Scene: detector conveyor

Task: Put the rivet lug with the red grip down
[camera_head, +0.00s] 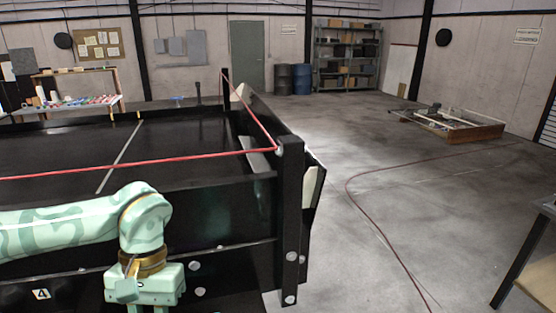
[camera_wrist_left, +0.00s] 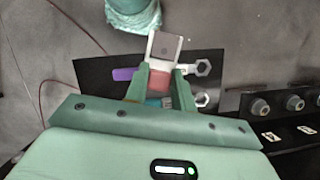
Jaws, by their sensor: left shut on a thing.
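The rivet lug with the red grip (camera_wrist_left: 160,80) is in the left wrist view, its pale square head (camera_wrist_left: 165,46) pointing up the picture. My left gripper (camera_wrist_left: 161,72) is shut on its red grip, one finger at each side. In the head view the left gripper (camera_head: 145,290) shows low at the left, in front of the black conveyor side; its fingertips and the lug are cut off by the lower edge. My right gripper is in neither view.
In the wrist view a dark panel (camera_wrist_left: 92,74) lies behind the lug, with a purple-handled tool (camera_wrist_left: 123,74) and two hex-ended pieces (camera_wrist_left: 203,67) on it. A dark unit with round knobs (camera_wrist_left: 260,107) is at right. Conveyor walls (camera_head: 225,197) stand beside the arm; open floor is right.

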